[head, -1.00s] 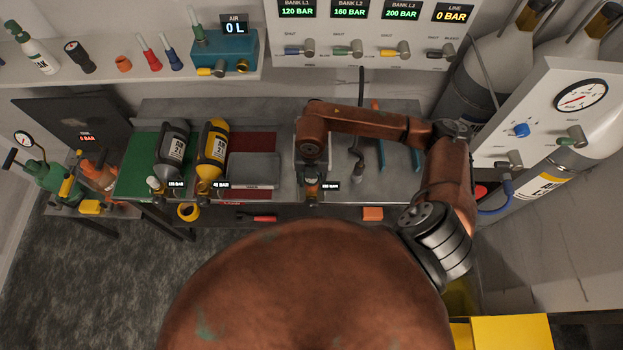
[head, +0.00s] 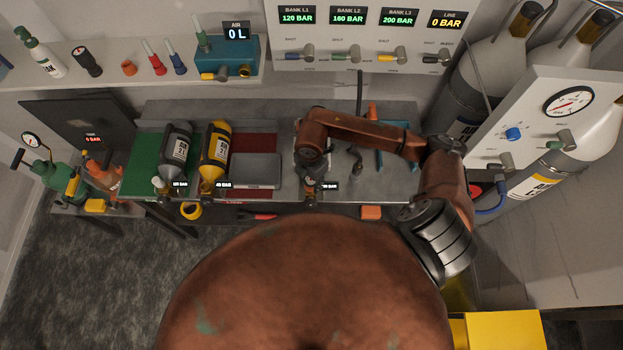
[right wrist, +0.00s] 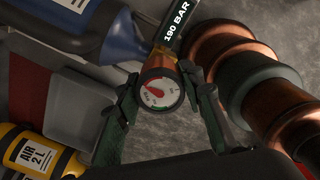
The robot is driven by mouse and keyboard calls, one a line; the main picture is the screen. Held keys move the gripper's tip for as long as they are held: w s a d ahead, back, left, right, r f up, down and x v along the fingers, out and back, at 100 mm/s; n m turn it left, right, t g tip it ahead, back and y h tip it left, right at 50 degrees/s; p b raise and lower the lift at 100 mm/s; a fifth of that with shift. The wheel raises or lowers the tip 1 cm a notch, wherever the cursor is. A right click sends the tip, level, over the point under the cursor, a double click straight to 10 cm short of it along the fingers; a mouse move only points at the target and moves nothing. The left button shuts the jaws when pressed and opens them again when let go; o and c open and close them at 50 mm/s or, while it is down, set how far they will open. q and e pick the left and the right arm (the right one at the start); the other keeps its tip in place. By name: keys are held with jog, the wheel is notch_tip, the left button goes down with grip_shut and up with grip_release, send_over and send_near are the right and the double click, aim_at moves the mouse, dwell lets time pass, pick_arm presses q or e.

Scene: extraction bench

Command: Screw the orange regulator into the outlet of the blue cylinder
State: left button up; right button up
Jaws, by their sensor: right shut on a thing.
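In the right wrist view the orange regulator (right wrist: 160,66) shows with its round white gauge (right wrist: 160,92) facing the camera. My right gripper (right wrist: 160,90) has one finger on each side of it and is shut on it. The blue cylinder (right wrist: 122,38) lies just behind, its tapered blue shoulder towards the regulator. In the head view my right gripper (head: 311,189) is at the bench's front edge, and my arm hides most of the blue cylinder. My left gripper is not in view.
A yellow cylinder (head: 214,152) and a grey cylinder (head: 175,152) lie to the left on the bench. A grey tray (head: 255,170) sits between them and my right arm. A valve panel (head: 365,40) hangs behind. Carpet (head: 100,270) is clear at front left.

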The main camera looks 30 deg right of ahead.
jog(key=o, duration=1.5)
notch_tip(320, 180, up, 12)
